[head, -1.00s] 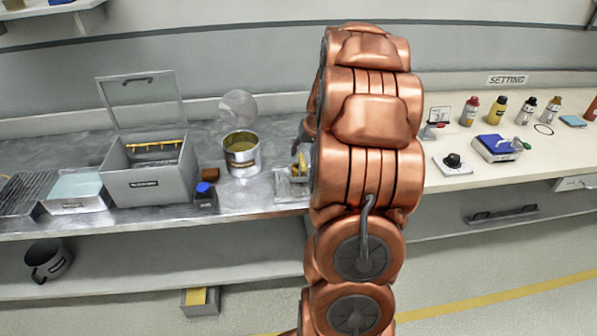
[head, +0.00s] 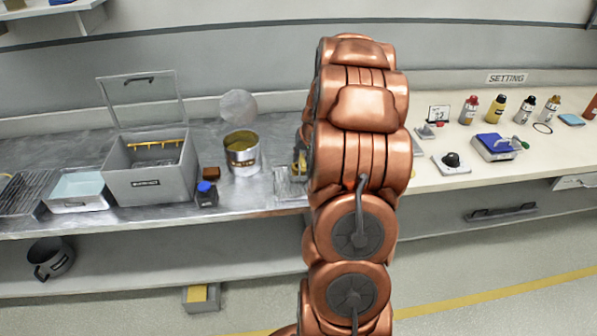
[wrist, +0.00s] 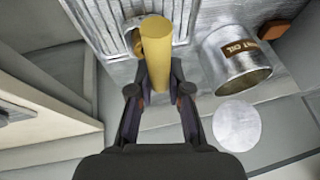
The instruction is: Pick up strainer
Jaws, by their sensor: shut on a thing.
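A yellow cylindrical handle (wrist: 157,45), which looks like part of the strainer, stands between the two dark fingers of my gripper (wrist: 158,78) in the wrist view. My gripper is shut on it. A curved metal piece (wrist: 131,38) shows just left of the handle; whether it belongs to the strainer I cannot tell. In the head view my copper arm hides most of the gripper and the strainer. Only a bit of yellow (head: 301,160) shows at the arm's left edge.
A metal oil can (head: 242,152) stands left of my arm, also in the wrist view (wrist: 228,68). A grey open-lidded box (head: 150,180) and a blue-capped bottle (head: 206,195) are farther left. A ribbed metal tray (head: 288,186) lies by the arm. Bottles (head: 496,110) stand at right.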

